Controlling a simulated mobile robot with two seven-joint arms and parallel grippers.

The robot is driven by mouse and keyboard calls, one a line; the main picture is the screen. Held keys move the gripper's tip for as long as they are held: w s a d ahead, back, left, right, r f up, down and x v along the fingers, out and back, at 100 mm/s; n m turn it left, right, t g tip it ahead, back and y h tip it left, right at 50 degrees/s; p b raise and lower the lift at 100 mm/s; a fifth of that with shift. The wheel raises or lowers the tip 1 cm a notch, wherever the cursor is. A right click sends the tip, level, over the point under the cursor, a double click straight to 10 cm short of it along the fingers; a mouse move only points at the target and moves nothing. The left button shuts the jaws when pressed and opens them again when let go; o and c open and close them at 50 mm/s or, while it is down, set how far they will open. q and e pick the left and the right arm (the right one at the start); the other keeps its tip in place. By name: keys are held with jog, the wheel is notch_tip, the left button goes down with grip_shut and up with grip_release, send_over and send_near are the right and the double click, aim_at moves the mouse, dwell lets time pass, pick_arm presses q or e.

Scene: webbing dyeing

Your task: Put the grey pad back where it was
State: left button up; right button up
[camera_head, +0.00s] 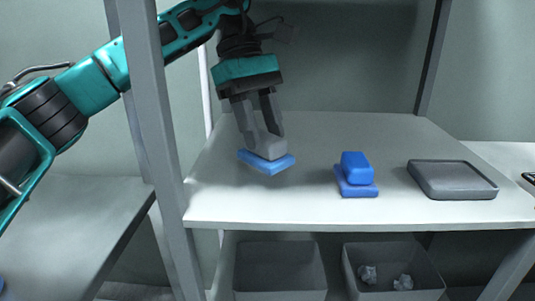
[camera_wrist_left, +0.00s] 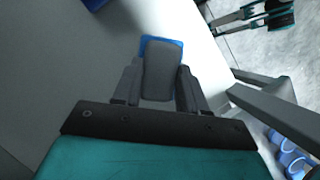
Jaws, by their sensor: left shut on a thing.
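The grey pad (camera_head: 269,146) is between the fingers of my left gripper (camera_head: 261,140), at the left part of the white shelf board. The fingers are shut on its sides. A flat blue base (camera_head: 266,163) is directly under the pad; whether the two touch is hard to tell. In the left wrist view the grey pad (camera_wrist_left: 159,70) lies between my left gripper's fingers (camera_wrist_left: 160,85), with a blue edge (camera_wrist_left: 176,43) showing behind it. My right gripper does not show clearly in either view.
A blue block on a blue base (camera_head: 356,176) stands to the right. A grey tray (camera_head: 452,179) lies farther right. Two grey bins (camera_head: 280,270) (camera_head: 393,272) stand below; the right one holds crumpled pieces. A grey post (camera_head: 160,150) rises at the board's left. Board between items is clear.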

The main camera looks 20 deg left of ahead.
aim_at(264, 135)
pick_arm(q)
jog(key=shift+s+d, duration=0.2)
jog(key=shift+d, duration=0.1)
jog(key=b+x, duration=0.1)
jog(key=x, duration=0.2)
jog(key=shift+w+a+f+b, duration=0.15)
jog(key=shift+a+f+b, duration=0.15)
jog(key=shift+b, duration=0.1)
jog(key=shift+f, duration=0.1)
jog(key=o, duration=1)
